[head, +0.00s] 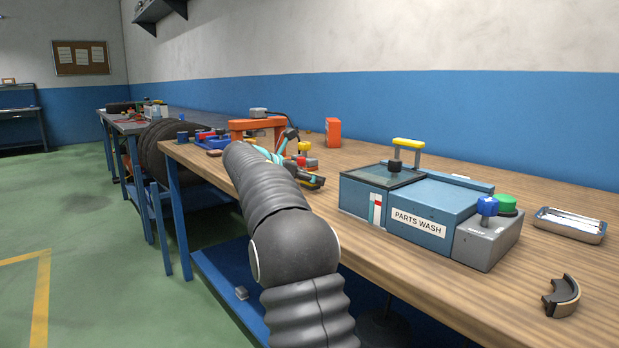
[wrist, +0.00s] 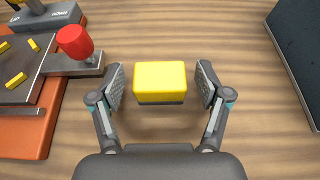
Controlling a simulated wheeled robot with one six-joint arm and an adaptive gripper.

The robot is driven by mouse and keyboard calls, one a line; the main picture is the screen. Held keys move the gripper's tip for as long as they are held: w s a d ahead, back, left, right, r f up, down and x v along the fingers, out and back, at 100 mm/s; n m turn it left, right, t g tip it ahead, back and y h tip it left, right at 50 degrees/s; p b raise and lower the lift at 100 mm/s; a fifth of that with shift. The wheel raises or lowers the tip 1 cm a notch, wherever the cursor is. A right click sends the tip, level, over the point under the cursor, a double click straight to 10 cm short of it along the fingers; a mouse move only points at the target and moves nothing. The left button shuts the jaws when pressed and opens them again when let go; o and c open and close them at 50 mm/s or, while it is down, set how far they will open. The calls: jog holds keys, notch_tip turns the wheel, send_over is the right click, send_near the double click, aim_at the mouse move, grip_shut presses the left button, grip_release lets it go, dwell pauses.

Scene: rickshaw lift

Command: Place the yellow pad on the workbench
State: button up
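The yellow pad (wrist: 160,76) has a bright yellow top and a grey underside, and shows in the middle of the wrist view. My gripper (wrist: 160,84) is open, with one finger on each side of the pad and a visible gap on both sides. The wood-topped workbench (wrist: 180,30) lies beneath them; I cannot tell whether the pad touches it. In the head view my arm reaches over the workbench (head: 400,275), and its end is small and partly hidden among other items, so the pad is not clear there.
A blue parts washer (head: 415,210) stands on the bench right of my arm. A metal tray (head: 570,224) and a dark curved part (head: 562,296) lie farther right. In the wrist view, an orange fixture (wrist: 30,130) with a red knob (wrist: 75,42) is at left, a dark box (wrist: 300,45) at right.

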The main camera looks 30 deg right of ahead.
jog(key=shift+r, duration=0.2)
jog(key=shift+a+r, duration=0.15)
jog(key=shift+a, duration=0.15)
jog(key=p+v, duration=0.1)
jog(key=v, duration=1)
jog(key=shift+s+a, duration=0.1)
jog(key=shift+a, duration=0.05)
jog(key=s+a+f+m+t+y, duration=0.1)
jog(key=s+a+f+m+y, duration=0.3)
jog(key=s, duration=0.9)
jog(key=s+a+f+m+t+y, duration=0.1)
jog(key=s+a+f+m+y, duration=0.4)
jog(key=s+a+f+m, duration=0.4)
jog(key=s+a+f+m+t+y, duration=0.1)
jog(key=s+a+f+m+y, duration=0.3)
jog(key=s, duration=1.3)
notch_tip(320, 180, down, 5)
jog(key=a+m, duration=0.2)
jog(key=a, duration=0.1)
jog(key=shift+s+r+m+t, duration=0.15)
jog(key=shift+s+m+t, duration=0.15)
jog(key=shift+t, duration=0.1)
